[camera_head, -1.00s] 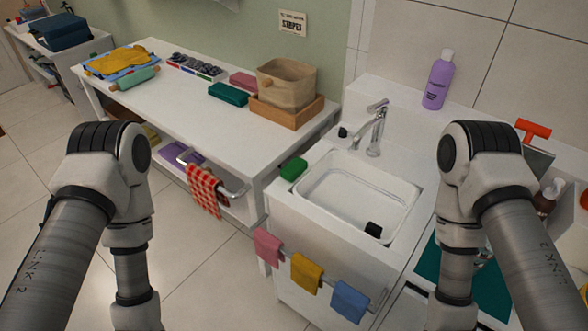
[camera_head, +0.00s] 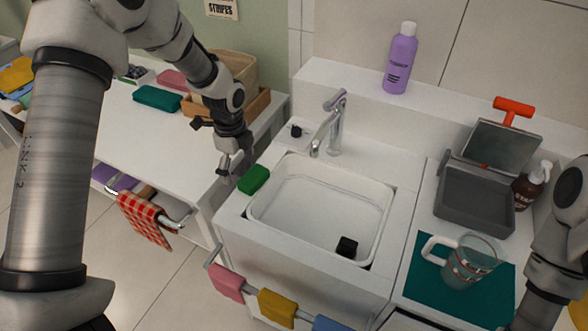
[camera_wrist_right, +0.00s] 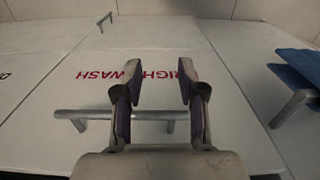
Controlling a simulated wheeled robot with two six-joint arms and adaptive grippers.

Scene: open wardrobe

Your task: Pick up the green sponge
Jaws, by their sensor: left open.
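The green sponge (camera_head: 254,179) lies on the left rim of the sink (camera_head: 322,208), near its back left corner. My left gripper (camera_head: 231,177) is open and empty, pointing down just left of the sponge and close to it; whether it touches the sponge I cannot tell. My right gripper (camera_wrist_right: 156,80) is open and empty in the right wrist view, in front of white cabinet fronts with red lettering. In the head view only part of my right arm shows at the right edge, and its gripper is out of frame.
A chrome faucet (camera_head: 334,125) stands behind the basin, and a black block (camera_head: 347,246) lies in it. A purple bottle (camera_head: 400,60) stands on the back ledge. A glass mug (camera_head: 468,262) stands on a teal mat at the right. Pink and yellow cloths hang from the front rail.

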